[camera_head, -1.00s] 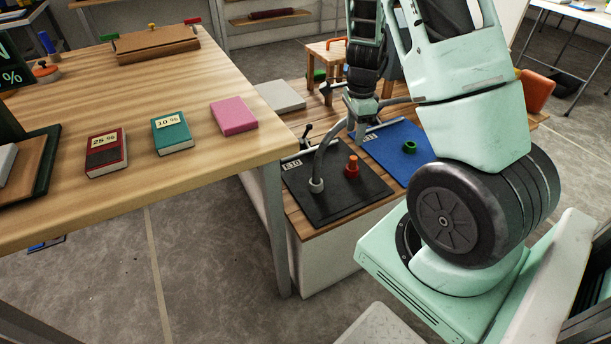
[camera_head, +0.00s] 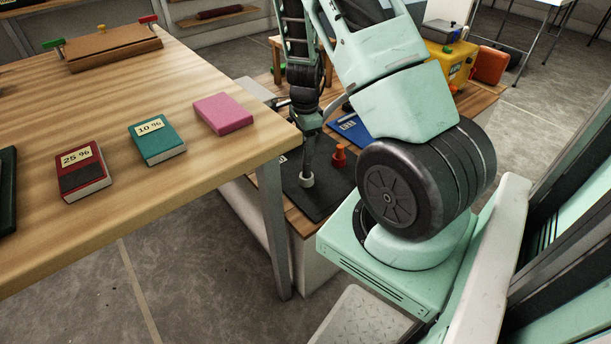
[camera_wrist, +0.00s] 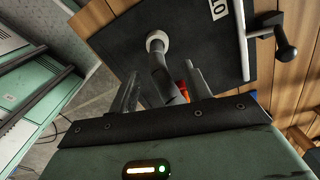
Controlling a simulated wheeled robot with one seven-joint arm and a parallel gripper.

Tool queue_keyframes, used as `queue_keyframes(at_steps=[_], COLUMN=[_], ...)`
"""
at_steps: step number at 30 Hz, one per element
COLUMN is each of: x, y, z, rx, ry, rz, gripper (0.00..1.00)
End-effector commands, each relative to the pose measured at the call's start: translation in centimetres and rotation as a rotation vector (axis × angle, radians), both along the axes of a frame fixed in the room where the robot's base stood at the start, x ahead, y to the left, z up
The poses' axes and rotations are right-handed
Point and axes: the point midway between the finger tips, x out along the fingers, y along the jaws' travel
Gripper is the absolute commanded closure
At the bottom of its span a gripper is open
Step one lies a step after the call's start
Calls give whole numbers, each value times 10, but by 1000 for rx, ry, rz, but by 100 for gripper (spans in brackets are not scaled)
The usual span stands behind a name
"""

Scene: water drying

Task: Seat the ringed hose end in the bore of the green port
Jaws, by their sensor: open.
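A grey hose (camera_head: 307,158) stands up from a pale round collar (camera_head: 306,181) on the black mat (camera_head: 325,200). The hose (camera_wrist: 158,66) and the collar (camera_wrist: 158,39) also show in the wrist view. My gripper (camera_wrist: 160,70) is open, pointing down at the mat, with one finger on each side of the hose; contact is not clear. In the head view my gripper (camera_head: 308,142) is above the collar. The hose's ringed end cannot be made out. The green port is not visible. The blue mat (camera_head: 350,130) is partly hidden behind my arm.
A red-orange peg (camera_head: 340,156) stands on the black mat close to the hose; part of it shows between the fingers. A dark-handled clamp (camera_wrist: 275,35) sits at the mat's edge. The taller wooden table (camera_head: 190,75) with books is on the left. A yellow case (camera_head: 452,65) stands behind.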

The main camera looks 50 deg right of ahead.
Motion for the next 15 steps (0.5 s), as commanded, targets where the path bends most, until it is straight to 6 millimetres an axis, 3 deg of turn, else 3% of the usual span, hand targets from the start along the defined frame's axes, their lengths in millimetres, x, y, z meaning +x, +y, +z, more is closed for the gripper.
queue_keyframes(at_steps=[3, 15], x=[-1, -4], y=[0, 1], z=[-23, -52], rx=[0, 1], ry=[1, 0], rz=[-3, -2], gripper=[52, 52])
